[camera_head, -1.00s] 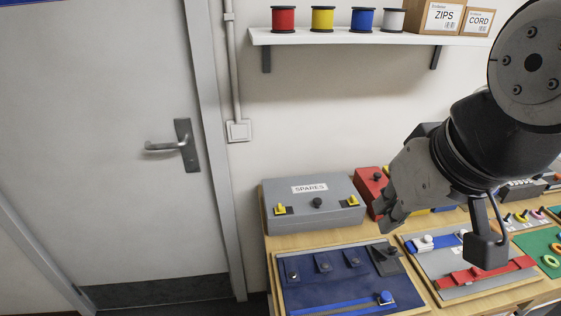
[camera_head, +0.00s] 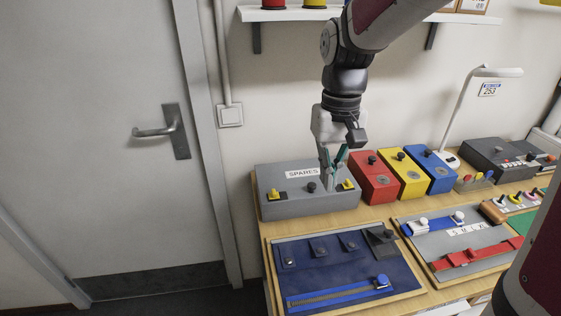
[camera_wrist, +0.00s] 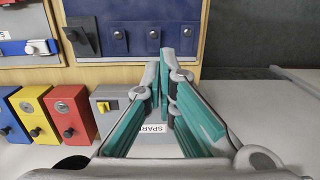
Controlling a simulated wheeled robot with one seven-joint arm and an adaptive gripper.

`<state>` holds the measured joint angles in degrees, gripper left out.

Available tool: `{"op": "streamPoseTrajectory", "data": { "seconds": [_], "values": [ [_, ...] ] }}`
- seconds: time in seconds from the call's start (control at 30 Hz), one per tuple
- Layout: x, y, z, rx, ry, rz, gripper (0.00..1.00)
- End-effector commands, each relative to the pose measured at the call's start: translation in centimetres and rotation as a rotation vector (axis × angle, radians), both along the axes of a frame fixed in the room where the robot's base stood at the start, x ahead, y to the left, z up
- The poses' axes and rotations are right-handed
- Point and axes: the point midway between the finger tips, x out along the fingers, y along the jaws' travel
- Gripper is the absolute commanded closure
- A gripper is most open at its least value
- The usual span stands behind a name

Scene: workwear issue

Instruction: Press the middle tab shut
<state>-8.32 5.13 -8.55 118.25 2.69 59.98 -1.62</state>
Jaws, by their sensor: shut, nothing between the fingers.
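A dark blue fabric panel (camera_head: 315,275) on a wooden board lies at the near left of the bench. Three small blue tabs with round studs run along its back edge. The middle tab (camera_head: 319,248) sits between the left tab (camera_head: 288,257) and the right tab (camera_head: 349,242). In the wrist view the middle tab (camera_wrist: 153,38) shows beyond my fingertips; I cannot tell whether it is fastened. My gripper (camera_head: 333,184) is shut and empty, pointing down at the grey SPARES box, behind the panel. Its teal-padded fingers also show in the wrist view (camera_wrist: 163,62).
The grey SPARES box (camera_head: 280,203) stands behind the panel, with red (camera_head: 375,180), yellow (camera_head: 402,176) and blue (camera_head: 432,172) boxes to its right. A grey flap (camera_head: 381,238) and a blue zip slider (camera_head: 381,282) are on the panel. Another board (camera_head: 440,240) lies to the right.

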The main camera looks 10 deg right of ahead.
Motion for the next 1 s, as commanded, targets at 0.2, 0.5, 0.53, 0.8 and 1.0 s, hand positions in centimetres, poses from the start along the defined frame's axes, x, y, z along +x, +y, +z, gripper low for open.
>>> {"op": "streamPoseTrajectory", "data": {
  "seconds": [0.2, 0.5, 0.53, 0.8, 1.0],
  "values": [
    [3.1, 0.2, -4.9, -0.028, 0.121, 0.005, 1.0],
    [4.8, 0.3, -8.7, -0.053, 0.205, 0.009, 1.0],
    [4.9, 0.3, -8.8, -0.054, 0.208, 0.009, 1.0],
    [5.0, 0.3, -9.0, -0.056, 0.212, 0.009, 1.0],
    [4.9, 0.3, -9.2, -0.056, 0.213, 0.009, 1.0]
  ]
}}
